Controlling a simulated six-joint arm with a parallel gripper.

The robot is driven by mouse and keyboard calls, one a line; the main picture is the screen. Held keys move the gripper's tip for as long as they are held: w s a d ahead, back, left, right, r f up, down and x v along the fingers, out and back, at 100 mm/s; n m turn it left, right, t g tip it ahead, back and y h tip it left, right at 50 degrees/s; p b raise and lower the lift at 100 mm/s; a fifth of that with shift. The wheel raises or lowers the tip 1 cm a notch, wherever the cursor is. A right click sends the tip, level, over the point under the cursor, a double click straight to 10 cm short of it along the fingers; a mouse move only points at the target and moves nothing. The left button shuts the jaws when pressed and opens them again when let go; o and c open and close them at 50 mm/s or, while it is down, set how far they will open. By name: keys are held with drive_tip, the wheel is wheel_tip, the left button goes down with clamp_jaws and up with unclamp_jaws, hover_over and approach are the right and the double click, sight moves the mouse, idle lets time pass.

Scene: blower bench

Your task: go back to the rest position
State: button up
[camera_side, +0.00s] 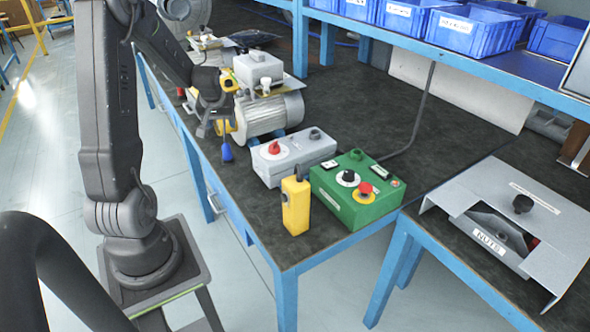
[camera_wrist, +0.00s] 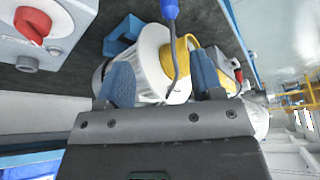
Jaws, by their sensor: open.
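My gripper (camera_side: 212,128) is over the front edge of the bench, beside the blower motor. The motor (camera_side: 268,115) is a ribbed grey-white cylinder with a yellow part near my gripper. In the wrist view, the two blue fingers of my gripper (camera_wrist: 163,84) stand apart. The motor's pale round end (camera_wrist: 150,65) and a yellow ring (camera_wrist: 186,50) show behind them. A thin dark rod with a blue tip (camera_side: 227,152) hangs by my gripper; the blue tip also shows in the wrist view (camera_wrist: 169,9). I cannot tell whether the fingers touch the rod.
A grey switch box (camera_side: 290,157) with a red knob, a green control box (camera_side: 357,190) and a yellow block (camera_side: 295,205) stand on the bench, right of my gripper. A metal NUTS cover (camera_side: 515,215) is further right. Blue bins (camera_side: 465,28) line the shelf. Open floor lies left.

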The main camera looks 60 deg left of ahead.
drive_tip(key=w+d+r+m+t, duration=0.15)
drive_tip(key=d+r, duration=0.25)
drive_tip(key=d, duration=0.4)
drive_tip(key=d+r+m+h, duration=0.1)
drive_tip(key=d+r+m, duration=0.1)
drive_tip(key=d+r, duration=0.35)
drive_tip(key=w+d+r+m+t, duration=0.1)
drive_tip(key=d+r+m, duration=0.15)
drive_tip(key=d, duration=0.65)
drive_tip(key=s+d+r+m+h, duration=0.1)
drive_tip(key=s+d+r+m, duration=0.1)
drive_tip(key=s+d, duration=0.3)
drive_tip(key=s+d+r+m+h, duration=0.2)
drive_tip(key=s+d, duration=0.4)
drive_tip(key=d, duration=0.5)
drive_tip(key=shift+m+t, duration=0.35)
drive_tip(key=shift+m, duration=0.45)
